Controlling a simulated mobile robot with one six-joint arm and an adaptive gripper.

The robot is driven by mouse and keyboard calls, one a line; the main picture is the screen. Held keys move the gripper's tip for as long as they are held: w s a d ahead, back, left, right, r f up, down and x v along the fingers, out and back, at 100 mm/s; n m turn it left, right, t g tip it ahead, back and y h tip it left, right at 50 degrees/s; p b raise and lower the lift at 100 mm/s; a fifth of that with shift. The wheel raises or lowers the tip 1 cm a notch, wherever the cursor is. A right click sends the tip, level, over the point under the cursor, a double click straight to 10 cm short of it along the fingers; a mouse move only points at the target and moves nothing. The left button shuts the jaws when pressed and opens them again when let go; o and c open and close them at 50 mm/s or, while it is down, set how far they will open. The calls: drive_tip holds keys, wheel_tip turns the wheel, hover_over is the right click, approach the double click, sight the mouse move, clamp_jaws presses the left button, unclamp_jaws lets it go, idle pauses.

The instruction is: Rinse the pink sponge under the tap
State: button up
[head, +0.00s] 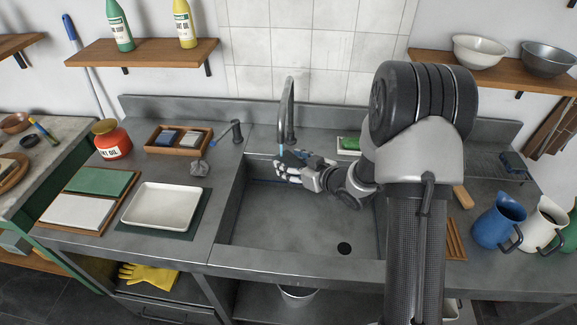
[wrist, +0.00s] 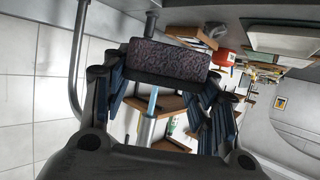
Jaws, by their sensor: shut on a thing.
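My gripper (head: 284,166) is over the sink basin, just below the spout of the tap (head: 287,112). It is shut on a sponge-like block, seen in the wrist view (wrist: 165,60) between the finger pads. The block looks dark, purplish and speckled; no clear pink shows. In the head view it is a dark shape (head: 293,158) at the fingers. The wrist view is upside down. A pale blue stream (wrist: 153,101) runs from the spout (wrist: 147,131) toward the block. Whether it touches the block is hard to tell.
The steel sink (head: 285,225) is empty except for its drain (head: 344,248). A green sponge (head: 349,143) lies behind it at the right. Left are a wooden tray of blocks (head: 178,150), a red can (head: 112,139) and a white tray (head: 160,206). Jugs (head: 498,223) stand right.

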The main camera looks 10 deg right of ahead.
drive_tip(key=shift+d, duration=0.1)
idle(0.3)
drive_tip(key=shift+w+d, duration=0.25)
drive_tip(key=shift+d, duration=0.15)
drive_tip(key=shift+s+a, duration=0.1)
drive_tip(key=shift+a, duration=0.1)
drive_tip(key=shift+s+a, duration=0.2)
drive_tip(key=shift+a, duration=0.15)
drive_tip(key=s+d, duration=0.3)
drive_tip(key=s, duration=0.4)
drive_tip(key=shift+d, duration=0.35)
idle(0.4)
idle(0.9)
drive_tip(key=shift+s+r, duration=0.1)
